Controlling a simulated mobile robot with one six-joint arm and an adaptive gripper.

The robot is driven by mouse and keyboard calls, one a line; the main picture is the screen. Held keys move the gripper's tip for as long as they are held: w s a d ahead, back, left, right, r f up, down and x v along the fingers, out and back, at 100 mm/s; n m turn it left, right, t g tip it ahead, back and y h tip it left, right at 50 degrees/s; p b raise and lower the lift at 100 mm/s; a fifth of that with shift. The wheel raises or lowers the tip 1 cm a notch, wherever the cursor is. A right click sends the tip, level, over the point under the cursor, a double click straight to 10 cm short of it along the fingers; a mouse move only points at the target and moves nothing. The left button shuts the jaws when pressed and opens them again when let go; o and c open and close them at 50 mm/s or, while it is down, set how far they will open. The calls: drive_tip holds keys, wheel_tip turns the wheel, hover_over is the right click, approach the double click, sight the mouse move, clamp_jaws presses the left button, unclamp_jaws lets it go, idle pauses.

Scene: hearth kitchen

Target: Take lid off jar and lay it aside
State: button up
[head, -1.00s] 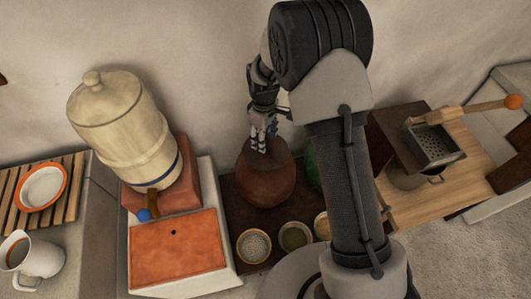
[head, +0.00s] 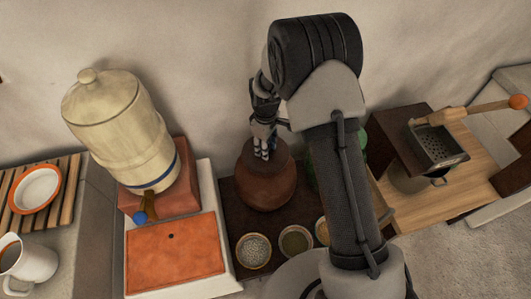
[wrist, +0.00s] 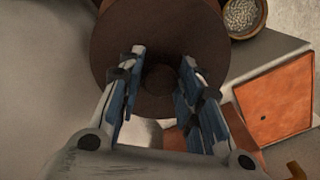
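A round reddish-brown jar (head: 265,192) stands upright on a dark board against the wall. Its dark brown lid (head: 281,157) is on top; from above it shows as a disc (wrist: 112,42) in the wrist view, with a small round knob (wrist: 158,77) at its centre. My gripper (head: 262,155) is directly over the lid, pointing down. In the wrist view my gripper (wrist: 163,60) is open, one finger on each side of the knob with gaps between. I cannot tell whether the fingertips touch the lid.
Small bowls of grains (head: 254,250) stand in front of the jar. A cream water crock (head: 120,130) and an orange-topped block (head: 175,252) are to the left. A green item (head: 362,138) is partly hidden behind my arm.

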clamp_jaws()
drive_tip(key=shift+r, duration=0.1)
wheel_tip(320, 180, up, 20)
drive_tip(key=p, duration=0.6)
drive_tip(key=s+d+f+m, duration=0.2)
drive_tip(key=s+d+m, duration=0.7)
drive_tip(key=d+m, duration=0.1)
drive_tip(key=shift+s+d+f+m, duration=0.35)
drive_tip(key=shift+s+m, duration=0.05)
drive_tip(key=shift+m, duration=0.2)
